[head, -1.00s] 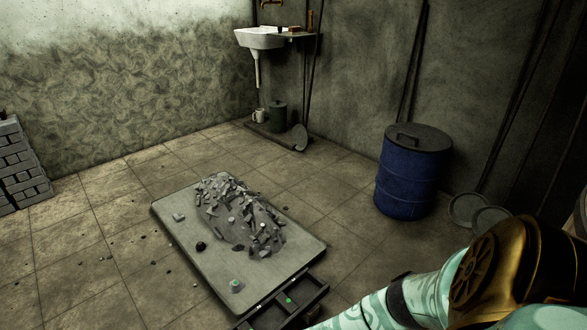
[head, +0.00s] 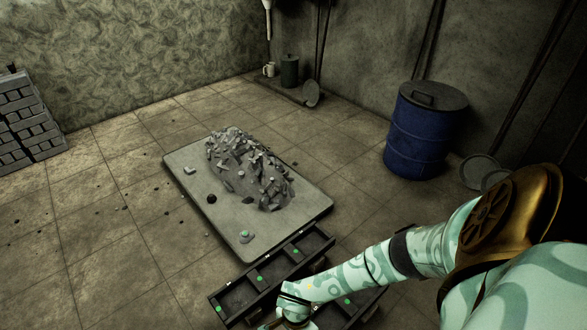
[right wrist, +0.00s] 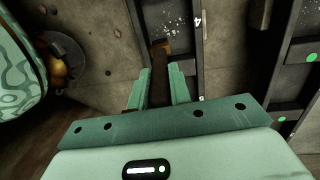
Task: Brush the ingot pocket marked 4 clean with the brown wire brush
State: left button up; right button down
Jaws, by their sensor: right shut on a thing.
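My right gripper (right wrist: 158,72) is shut on the brown wire brush (right wrist: 160,58), whose far end points up the right wrist view. A dark pocket with white specks (right wrist: 173,22) lies just beyond the brush end, and a white 4 (right wrist: 197,20) stands on the rim at its right. I cannot tell whether the brush touches the pocket. In the head view the dark ingot mould (head: 238,296) has several pockets with green dots, and my right arm reaches over it, with the gripper at the bottom edge. My left gripper is not in view.
A grey board (head: 185,200) with a heap of grey rubble (head: 245,170) lies beyond the mould. A blue barrel (head: 418,135) stands at the right, with round pans (head: 480,172) beside it. Grey bricks (head: 28,120) are stacked at the left.

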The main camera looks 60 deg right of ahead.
jog(key=shift+s+d, duration=0.15)
jog(key=shift+d, duration=0.15)
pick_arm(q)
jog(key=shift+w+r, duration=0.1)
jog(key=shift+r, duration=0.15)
pick_arm(e)
jog(key=shift+w+a, duration=0.2)
jog(key=shift+a, duration=0.45)
jog(key=shift+w+a, duration=0.15)
jog(key=shift+a, duration=0.45)
